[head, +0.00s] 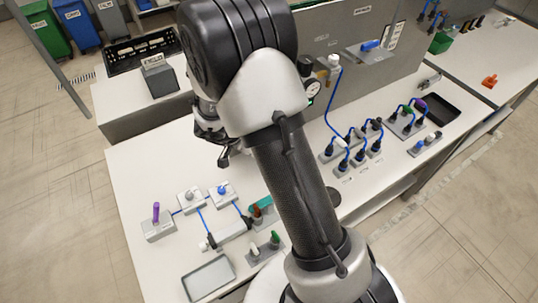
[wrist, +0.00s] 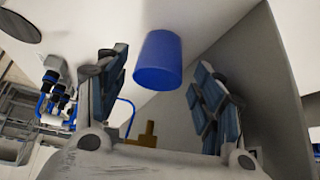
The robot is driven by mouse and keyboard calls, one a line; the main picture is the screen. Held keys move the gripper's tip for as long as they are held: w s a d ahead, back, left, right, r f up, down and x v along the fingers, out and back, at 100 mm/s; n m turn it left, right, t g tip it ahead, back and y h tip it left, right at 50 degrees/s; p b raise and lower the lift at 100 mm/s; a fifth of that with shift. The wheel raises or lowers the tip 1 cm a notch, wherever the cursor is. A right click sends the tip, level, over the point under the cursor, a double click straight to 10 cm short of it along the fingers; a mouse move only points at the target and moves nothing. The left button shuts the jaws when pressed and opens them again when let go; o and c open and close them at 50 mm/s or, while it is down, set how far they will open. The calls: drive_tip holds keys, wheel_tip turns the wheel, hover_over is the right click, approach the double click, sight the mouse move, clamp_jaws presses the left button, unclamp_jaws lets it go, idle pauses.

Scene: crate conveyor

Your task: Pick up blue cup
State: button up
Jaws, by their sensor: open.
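A plain blue cup (wrist: 158,62) shows in the wrist view, a little tilted in the picture. It lies between the two fingers of my gripper (wrist: 160,78), with space visible on both sides of it. The fingers carry blue pads and are spread open, not closed on the cup. In the head view only a dark part of my gripper (head: 224,152) shows beside my arm. I cannot make out the cup in the head view; my arm hides part of the table.
The white table (head: 140,165) holds grey blocks with blue cables at front left and more connectors at right. A grey panel (head: 345,25) stands behind my arm. A grey tray (head: 208,278) lies near the front. A black crate (head: 125,55) is at back left.

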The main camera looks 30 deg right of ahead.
drive_tip(key=b+x, duration=0.3)
drive_tip(key=x, duration=0.2)
drive_tip(key=shift+w+d+r+b, duration=0.1)
drive_tip(key=shift+w+d+b, duration=0.1)
drive_tip(key=shift+d+b, duration=0.2)
drive_tip(key=shift+r, duration=0.15)
drive_tip(key=shift+c, duration=0.4)
drive_tip(key=c, duration=0.8)
drive_tip(key=shift+c, duration=0.2)
drive_tip(key=shift+r, duration=0.1)
